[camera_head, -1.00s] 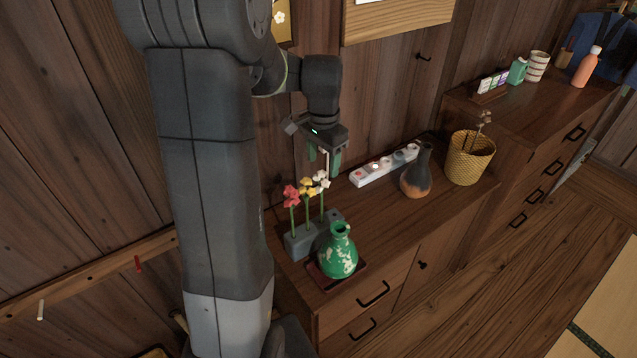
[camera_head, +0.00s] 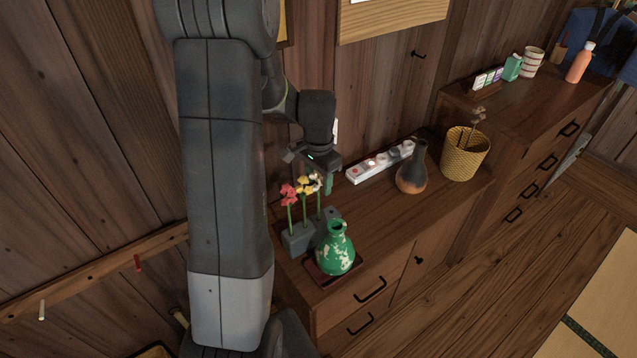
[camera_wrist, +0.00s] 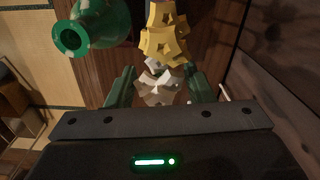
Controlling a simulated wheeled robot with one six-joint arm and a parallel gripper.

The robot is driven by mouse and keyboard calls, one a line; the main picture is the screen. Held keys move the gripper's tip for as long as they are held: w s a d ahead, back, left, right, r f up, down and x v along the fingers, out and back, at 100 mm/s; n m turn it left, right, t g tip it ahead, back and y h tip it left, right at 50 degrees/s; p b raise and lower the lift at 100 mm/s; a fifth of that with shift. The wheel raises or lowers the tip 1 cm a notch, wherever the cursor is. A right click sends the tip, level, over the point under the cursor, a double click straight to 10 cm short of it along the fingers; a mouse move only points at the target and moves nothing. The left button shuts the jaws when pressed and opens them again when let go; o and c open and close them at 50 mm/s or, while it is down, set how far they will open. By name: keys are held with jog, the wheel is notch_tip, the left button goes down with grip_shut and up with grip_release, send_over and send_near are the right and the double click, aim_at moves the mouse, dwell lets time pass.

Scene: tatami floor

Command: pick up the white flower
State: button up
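The white flower (camera_head: 316,181) stands in a grey block holder (camera_head: 298,240) on the cabinet, to the right of the yellow flower (camera_head: 305,186) and the red flower (camera_head: 288,194). In the wrist view the white flower (camera_wrist: 157,86) sits between the two green fingers of my gripper (camera_wrist: 160,88), with a gap on each side. My gripper is open and points down at the bloom. The yellow flower (camera_wrist: 163,42) is just beyond it. In the head view my gripper (camera_head: 324,182) partly hides the white flower. Its stem is hidden in the wrist view.
A green and white vase (camera_head: 336,252) stands on a dark red tray (camera_head: 318,283) in front of the holder. A white power strip (camera_head: 368,170), a dark vase (camera_head: 412,172) and a yellow woven basket (camera_head: 462,155) are to the right. The wooden wall is close behind.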

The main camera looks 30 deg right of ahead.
jog(key=c, duration=0.7)
jog(key=shift+o, duration=0.2)
jog(key=shift+r, duration=0.1)
